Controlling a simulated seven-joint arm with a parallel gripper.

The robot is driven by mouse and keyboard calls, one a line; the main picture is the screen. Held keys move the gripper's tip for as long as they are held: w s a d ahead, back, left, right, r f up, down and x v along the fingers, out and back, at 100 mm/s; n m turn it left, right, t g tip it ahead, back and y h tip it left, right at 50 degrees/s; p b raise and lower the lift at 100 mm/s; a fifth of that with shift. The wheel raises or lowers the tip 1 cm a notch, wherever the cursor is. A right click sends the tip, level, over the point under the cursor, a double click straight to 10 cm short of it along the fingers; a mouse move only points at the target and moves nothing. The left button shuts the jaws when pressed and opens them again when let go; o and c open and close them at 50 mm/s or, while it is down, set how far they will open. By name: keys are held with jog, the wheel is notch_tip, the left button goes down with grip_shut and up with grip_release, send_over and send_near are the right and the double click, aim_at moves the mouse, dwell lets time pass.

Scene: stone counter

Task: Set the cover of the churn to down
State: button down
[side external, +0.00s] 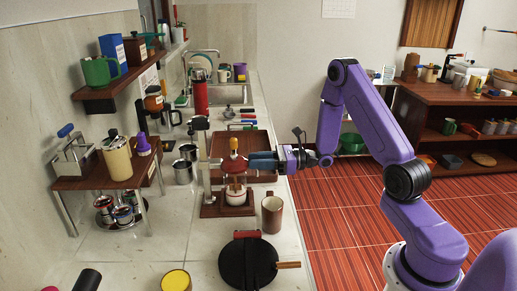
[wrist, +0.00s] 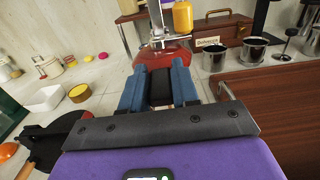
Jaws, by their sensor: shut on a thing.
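The churn stands on the counter in the side view, with a wooden base (side external: 212,210), an upright post at its left and a pale vessel (side external: 236,197). Its red cover (side external: 233,165) is above the vessel, with a gap between them; an orange-yellow knob (side external: 234,145) is above the cover. In the wrist view, the red cover (wrist: 163,52) is at the fingertips of my gripper (wrist: 160,66). The vessel's rim is not clearly visible.
A brown mug (side external: 272,214) and a black round pan (side external: 248,263) stand in front of the churn. A wooden tray (side external: 258,176) lies behind it. Steel canisters (side external: 183,172) and a small shelf (side external: 106,178) are at the left.

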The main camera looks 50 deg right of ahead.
jog(key=shift+f, duration=1.75)
jog(key=c, duration=0.9)
grip_release()
jog(key=v, duration=1.7)
jog(key=shift+s+d+r, duration=0.15)
jog(key=shift+s+d, duration=0.05)
